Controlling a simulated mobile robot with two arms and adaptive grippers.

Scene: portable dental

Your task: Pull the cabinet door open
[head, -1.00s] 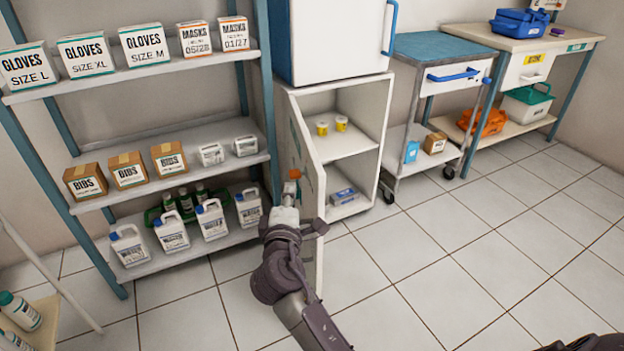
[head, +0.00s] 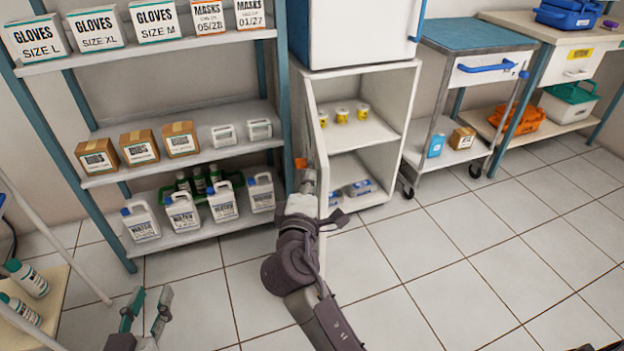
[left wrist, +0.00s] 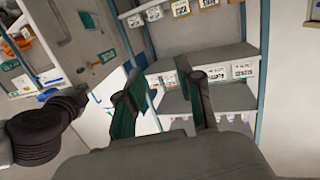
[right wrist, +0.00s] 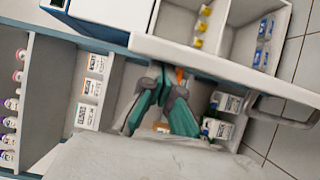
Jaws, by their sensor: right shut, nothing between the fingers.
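The cabinet (head: 390,150) stands below a white-and-blue unit in the head view. Its white door (head: 312,120) is open and seen nearly edge-on, with the shelves inside visible. My right gripper (head: 308,172) is beside the outer, left face of the door. In the right wrist view its teal fingers (right wrist: 160,95) are shut and empty, close to the door panel (right wrist: 200,62). A grey bar handle (right wrist: 282,112) is on the door, apart from the fingers. My left gripper (head: 143,312) is open and empty at the lower left, away from the cabinet.
A shelf rack (head: 200,155) with boxes and jugs stands close to the left of the door. Inside the cabinet are yellow jars (head: 342,115) and small packs (head: 362,187). A cart (head: 470,130) stands to the right. Tiled floor (head: 440,270) in front is clear.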

